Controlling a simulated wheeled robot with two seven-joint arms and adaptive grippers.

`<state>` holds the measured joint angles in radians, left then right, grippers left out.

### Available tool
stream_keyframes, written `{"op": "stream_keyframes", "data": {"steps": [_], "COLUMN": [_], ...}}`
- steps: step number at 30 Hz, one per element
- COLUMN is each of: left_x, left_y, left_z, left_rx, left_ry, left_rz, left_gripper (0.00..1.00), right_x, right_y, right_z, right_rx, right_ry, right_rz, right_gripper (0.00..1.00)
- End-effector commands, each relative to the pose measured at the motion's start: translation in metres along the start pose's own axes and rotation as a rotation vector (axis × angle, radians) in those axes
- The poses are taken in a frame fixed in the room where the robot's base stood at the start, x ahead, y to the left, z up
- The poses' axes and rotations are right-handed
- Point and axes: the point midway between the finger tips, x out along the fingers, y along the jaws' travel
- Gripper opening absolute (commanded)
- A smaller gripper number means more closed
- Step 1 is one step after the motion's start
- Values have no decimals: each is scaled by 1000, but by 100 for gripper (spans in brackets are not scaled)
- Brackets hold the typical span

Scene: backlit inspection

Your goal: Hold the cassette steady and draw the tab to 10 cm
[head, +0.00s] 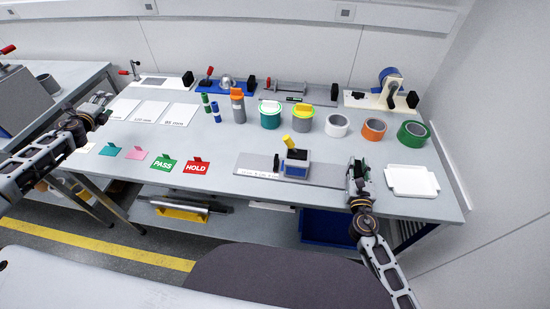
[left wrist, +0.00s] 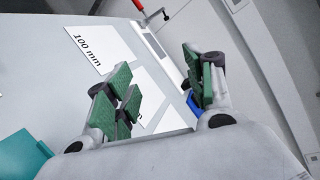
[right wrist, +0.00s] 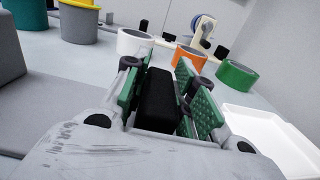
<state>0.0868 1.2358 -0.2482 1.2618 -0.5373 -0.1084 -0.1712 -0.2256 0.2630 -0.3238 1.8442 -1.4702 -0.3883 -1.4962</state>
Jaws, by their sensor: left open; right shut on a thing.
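What looks like the cassette (head: 294,168), a small blue block with a pale face and a yellow piece (head: 287,141) at its upper left, sits on a long grey base plate (head: 325,176) with a ruled scale at its left end. My right gripper (head: 357,168) is just right of the plate. In the right wrist view my right gripper (right wrist: 167,95) is shut on a black block (right wrist: 158,98); I cannot tell whether this is the tab. My left gripper (head: 88,115) is open and empty at the table's left side, far from the cassette. It also shows in the left wrist view (left wrist: 165,85).
White cards with mm labels (head: 150,113) lie near my left gripper. Green PASS (head: 163,164) and red HOLD (head: 196,167) tags lie at the front. Tape rolls (head: 374,130) and tubs (head: 270,120) stand behind the cassette. A white tray (head: 411,182) lies right of my right gripper.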

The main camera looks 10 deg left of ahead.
Motion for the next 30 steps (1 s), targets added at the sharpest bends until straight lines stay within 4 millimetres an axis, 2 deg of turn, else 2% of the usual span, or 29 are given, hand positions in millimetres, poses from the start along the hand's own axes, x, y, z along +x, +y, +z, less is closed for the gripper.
{"op": "stream_keyframes", "data": {"steps": [1, 7, 17, 23, 30], "left_x": [3, 11, 18, 19, 14], "left_y": [-9, -36, -67, -81, -96], "left_z": [-4, -15, -47, -80, -136], "left_rx": [-46, -217, -489, -635, -772], "left_ry": [-23, -107, -192, -201, -166], "left_rz": [-11, -22, 37, 115, 250], "left_gripper": [54, 54, 54, 54, 54], "right_x": [-2, -2, -2, -2, -2], "right_y": [1, 1, 1, 1, 1], "right_z": [-6, -6, -6, -6, -6], "right_rx": [0, 0, 0, 0, 0], "right_ry": [11, 11, 10, 10, 10], "right_rz": [3, 3, 3, 3, 3], "right_gripper": [0, 0, 0, 0, 0]}}
